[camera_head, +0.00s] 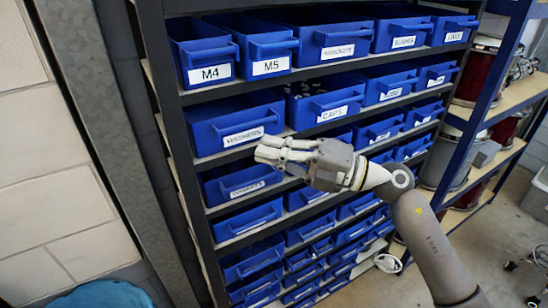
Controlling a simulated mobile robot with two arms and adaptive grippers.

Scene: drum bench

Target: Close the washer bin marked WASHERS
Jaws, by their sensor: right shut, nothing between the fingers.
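The blue bin marked WASHERS (228,116) is at the left end of the second row of the dark rack, with its white label low on its front. Its front stands out toward me past the shelf edge. My right gripper (262,150) comes in from the right and is shut and empty. In the picture its fingertips are just below and right of the label, partly over the lower right edge of the bin. I cannot tell whether they touch it. My left gripper is not in view.
A bin marked CAPS (322,103) with dark parts inside is just right of the washer bin. Bins marked M4 (203,52) and M5 (266,46) are above. A dark upright (165,110) borders the rack's left. A blue rounded object (100,294) is at bottom left.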

